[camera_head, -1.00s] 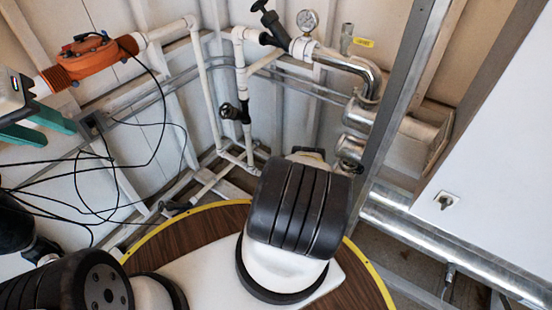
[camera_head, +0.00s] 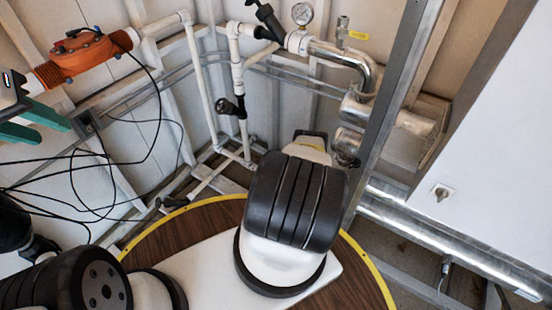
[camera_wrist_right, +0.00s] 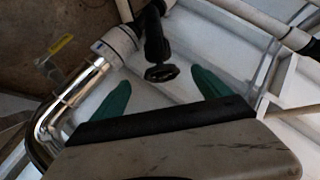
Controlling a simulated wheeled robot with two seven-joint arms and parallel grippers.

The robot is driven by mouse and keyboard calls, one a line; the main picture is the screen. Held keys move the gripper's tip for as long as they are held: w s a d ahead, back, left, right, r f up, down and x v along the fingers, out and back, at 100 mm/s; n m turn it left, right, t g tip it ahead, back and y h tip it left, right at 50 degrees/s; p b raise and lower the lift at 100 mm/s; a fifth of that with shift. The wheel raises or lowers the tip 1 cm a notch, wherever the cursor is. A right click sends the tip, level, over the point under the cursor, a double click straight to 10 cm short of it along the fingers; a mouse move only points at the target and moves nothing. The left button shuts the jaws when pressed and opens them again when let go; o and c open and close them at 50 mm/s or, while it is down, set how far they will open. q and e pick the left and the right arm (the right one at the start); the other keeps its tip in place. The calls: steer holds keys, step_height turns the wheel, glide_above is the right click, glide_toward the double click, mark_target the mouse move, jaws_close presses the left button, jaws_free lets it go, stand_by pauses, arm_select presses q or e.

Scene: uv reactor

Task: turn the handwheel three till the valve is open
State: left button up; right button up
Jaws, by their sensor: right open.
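A small black handwheel (camera_wrist_right: 162,73) on a black valve stem shows in the right wrist view, just beyond the fingertips and in line with the gap between them. My right gripper (camera_wrist_right: 160,92) is open, with green fingers on either side of that gap and nothing between them. In the head view, a black valve with its handle (camera_head: 265,14) sits at the top by the gauge. Another black valve (camera_head: 230,107) is on the white pipe lower down. No number marks show. My left gripper (camera_head: 42,128) is at the left edge, its green fingers apart and empty.
An orange pump-like unit (camera_head: 82,55) hangs at the upper left, with loose black cables below it. A pressure gauge (camera_head: 302,14), a silver pipe elbow (camera_head: 350,58) and a steel post (camera_head: 395,100) stand near the valves. A white panel (camera_head: 480,150) is on the right.

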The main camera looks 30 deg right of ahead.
steer(key=shift+v, duration=1.2)
